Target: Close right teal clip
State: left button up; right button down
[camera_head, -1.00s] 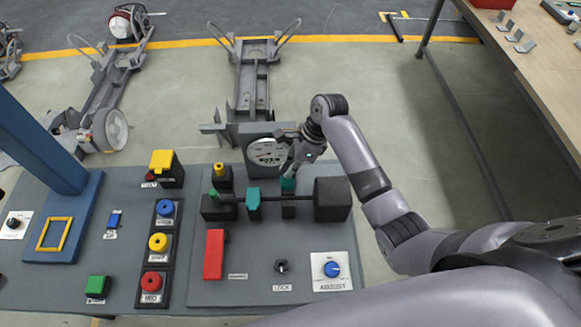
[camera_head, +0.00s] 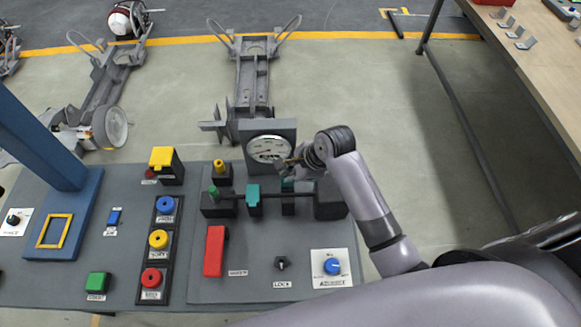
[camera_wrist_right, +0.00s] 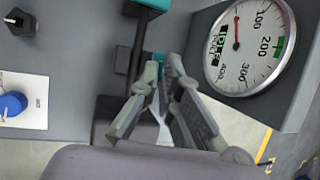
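The right teal clip (camera_head: 287,185) sits on the dark bar at the back of the panel, partly hidden by my gripper. The left teal clip (camera_head: 253,194) stands beside it on the same bar and shows at the top of the wrist view (camera_wrist_right: 156,4). My right gripper (camera_head: 286,168) is just above and behind the right clip, reaching in from the right. In the wrist view its fingertips (camera_wrist_right: 163,66) are close together, with a teal piece of the right clip (camera_wrist_right: 158,60) visible at them. Whether they grip it is unclear. My left gripper is out of view.
A round gauge (camera_head: 269,149) stands close behind the bar, beside my right gripper. A dark block (camera_head: 330,200) ends the bar at right. A red handle (camera_head: 214,251), a lock switch (camera_head: 281,263) and a blue knob (camera_head: 332,266) are in front.

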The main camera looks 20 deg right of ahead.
jog(key=t, duration=0.1)
jog(key=s, duration=0.1)
jog(key=s+f+t, duration=0.1)
jog(key=shift+s+a+n+t+h+b, duration=0.2)
jog(key=shift+a+n+t+h+b, duration=0.1)
jog(key=shift+s+a+f+t+b, duration=0.15)
jog(key=shift+s+f+t+b, duration=0.4)
jog(key=shift+t, duration=0.25)
jog(key=s+f+n+t+b, duration=0.1)
jog(key=f+t+b, duration=0.1)
jog(key=b, duration=0.3)
jog(key=s+f+n+t+b, duration=0.1)
jog(key=f+t+b, duration=0.1)
jog(key=t+b, duration=0.2)
jog(key=s+a+f+n+t+h+b, duration=0.1)
jog(key=f+t+b, duration=0.1)
jog(key=b, duration=0.4)
jog(key=shift+s+f+t, duration=0.1)
jog(key=shift+t, duration=0.3)
jog(key=shift+t+b, duration=0.6)
jog(key=shift+b, duration=0.35)
jog(key=c, duration=1.8)
grip_release()
